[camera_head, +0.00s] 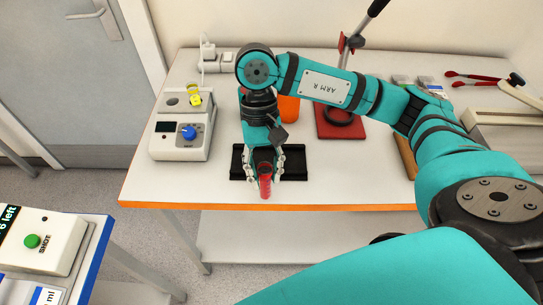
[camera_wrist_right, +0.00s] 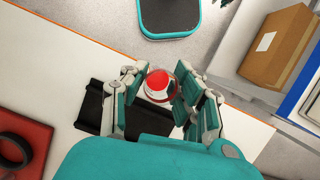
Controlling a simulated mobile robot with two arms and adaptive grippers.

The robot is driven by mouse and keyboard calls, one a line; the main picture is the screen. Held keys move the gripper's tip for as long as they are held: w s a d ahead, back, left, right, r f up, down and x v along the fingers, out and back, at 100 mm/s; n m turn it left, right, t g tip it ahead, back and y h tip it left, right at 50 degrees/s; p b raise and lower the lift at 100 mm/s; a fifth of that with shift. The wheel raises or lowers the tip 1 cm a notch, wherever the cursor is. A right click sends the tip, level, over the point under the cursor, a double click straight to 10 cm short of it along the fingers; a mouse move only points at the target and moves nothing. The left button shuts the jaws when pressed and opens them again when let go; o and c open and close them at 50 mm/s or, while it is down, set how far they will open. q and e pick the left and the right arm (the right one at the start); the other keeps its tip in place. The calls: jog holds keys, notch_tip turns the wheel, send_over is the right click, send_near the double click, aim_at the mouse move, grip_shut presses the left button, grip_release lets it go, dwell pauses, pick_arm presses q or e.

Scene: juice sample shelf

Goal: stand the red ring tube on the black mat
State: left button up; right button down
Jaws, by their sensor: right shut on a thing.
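My right gripper (camera_head: 265,174) is shut on the red tube (camera_head: 265,187), in front of the black mat's middle in the head view. The tube's lower end shows past the mat's front edge; I cannot tell whether it touches anything. In the right wrist view the tube's round red end (camera_wrist_right: 157,84) shows between the fingers (camera_wrist_right: 158,98). The black mat (camera_head: 298,164) lies near the table's front edge, partly hidden by the gripper. It also shows in the right wrist view (camera_wrist_right: 88,112). My left gripper is not in view.
A white device with a blue knob (camera_head: 181,143) and a yellow-topped item (camera_head: 194,97) stands left of the mat. An orange cup (camera_head: 288,109) is behind my arm. A red-based stand (camera_head: 333,124) is to the right. Free table lies right of the mat.

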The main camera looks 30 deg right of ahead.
jog(key=m, duration=0.1)
jog(key=m+y, duration=0.1)
jog(key=shift+s+a+f+m+t, duration=0.1)
jog(key=shift+s+a+m+t, duration=0.05)
jog(key=shift+m+t, duration=0.2)
jog(key=m, duration=0.2)
jog(key=m+t+y, duration=0.1)
jog(key=m, duration=0.1)
jog(key=shift+s+a+m+b, duration=0.15)
jog(key=shift+a+m+b, duration=0.1)
jog(key=shift+b, duration=0.15)
jog(key=w+d+m+t+p, duration=0.1)
jog(key=w+d+m+t, duration=0.1)
jog(key=m, duration=0.5)
jog(key=w+d+f+m+t+h+p, duration=0.1)
jog(key=w+d+m+t, duration=0.1)
jog(key=m, duration=0.5)
jog(key=w+d+f+m+t+h+p, duration=0.1)
jog(key=w+d+m+t, duration=0.1)
jog(key=w+d+m, duration=0.2)
jog(key=shift+w+d+f+m, duration=0.15)
jog(key=shift+w+m, duration=0.4)
jog(key=shift+m, duration=0.35)
jog(key=shift+w+d+f+m, duration=0.1)
jog(key=shift+w+m, duration=0.4)
jog(key=shift+m, duration=0.4)
jog(key=shift+f, duration=0.1)
